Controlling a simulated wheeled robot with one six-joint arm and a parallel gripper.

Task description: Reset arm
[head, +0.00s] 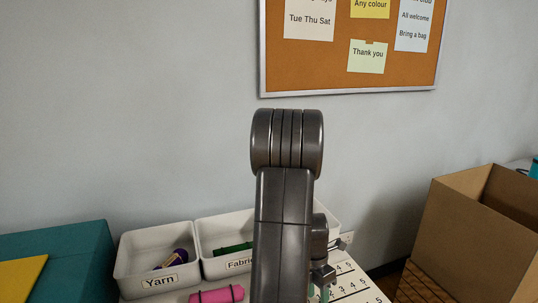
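My arm (284,205) rises upright in the middle of the head view, with its rounded joint at the top in front of the wall. A dark part of my gripper (323,275) shows low at the arm's right side, above the table. Its fingers are mostly hidden or too small to read, so I cannot tell whether it is open or shut. A small greenish thing (325,293) shows just below it; I cannot tell whether the two touch.
A white Yarn bin (130,262) holds a purple item. A white Fabric bin (207,238) holds something green, partly behind my arm. A pink roll (217,295) lies in front. A numbered sheet (362,290) is right, a cardboard box (470,240) farther right, a teal box (85,255) left.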

